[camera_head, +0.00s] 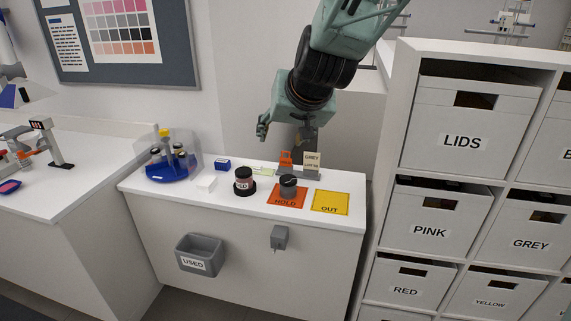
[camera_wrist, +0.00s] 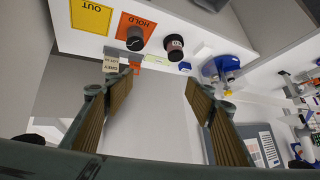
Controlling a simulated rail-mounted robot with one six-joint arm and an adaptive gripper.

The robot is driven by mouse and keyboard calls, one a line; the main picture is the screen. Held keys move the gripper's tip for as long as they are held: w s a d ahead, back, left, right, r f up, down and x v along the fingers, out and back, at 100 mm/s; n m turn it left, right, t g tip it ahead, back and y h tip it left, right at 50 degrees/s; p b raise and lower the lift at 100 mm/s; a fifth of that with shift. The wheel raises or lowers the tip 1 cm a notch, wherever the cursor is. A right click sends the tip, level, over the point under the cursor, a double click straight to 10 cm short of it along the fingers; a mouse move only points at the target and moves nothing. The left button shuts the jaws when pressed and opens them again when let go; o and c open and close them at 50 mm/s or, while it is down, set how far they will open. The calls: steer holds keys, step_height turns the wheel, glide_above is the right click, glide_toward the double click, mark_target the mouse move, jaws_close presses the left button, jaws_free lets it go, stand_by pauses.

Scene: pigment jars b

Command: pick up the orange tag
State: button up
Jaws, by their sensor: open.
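The orange tag (camera_head: 286,158) stands upright at the back of the white counter, beside a beige card marked GREY (camera_head: 312,160). In the wrist view the orange tag (camera_wrist: 136,67) shows small, close by the tip of the left finger in the picture and partly hidden by it. My gripper (camera_head: 285,132) is above the back of the counter, near the tag; the arm hides part of it. In the wrist view my gripper (camera_wrist: 160,80) has its two fingers wide apart with nothing between them. I cannot tell the exact height above the tag.
The yellow OUT mat (camera_head: 331,203) is bare. A blue carousel (camera_head: 172,171), blue box (camera_head: 222,164) and white block (camera_head: 206,184) stand further left.

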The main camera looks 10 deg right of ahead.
steer(key=w+f+m+t+h+p, duration=0.1)
steer(key=w+f, duration=0.4)
steer(key=w, duration=0.5)
steer(key=w+f+m+t+h+p, duration=0.1)
steer(key=w+f, duration=0.4)
steer(key=w, duration=0.6)
steer(key=m+t+h+p, duration=0.1)
steer(key=t+h+p, duration=0.15)
steer(key=h, duration=0.25)
glide_toward(283, 159)
steer(key=s+r, duration=0.2)
steer(key=s, duration=0.1)
steer(key=shift+s+a+r, duration=0.2)
steer(key=shift+a+r, duration=0.05)
steer(key=shift+a, duration=0.05)
steer(key=shift+x, duration=4.3)
steer(key=shift+d+f, duration=0.1)
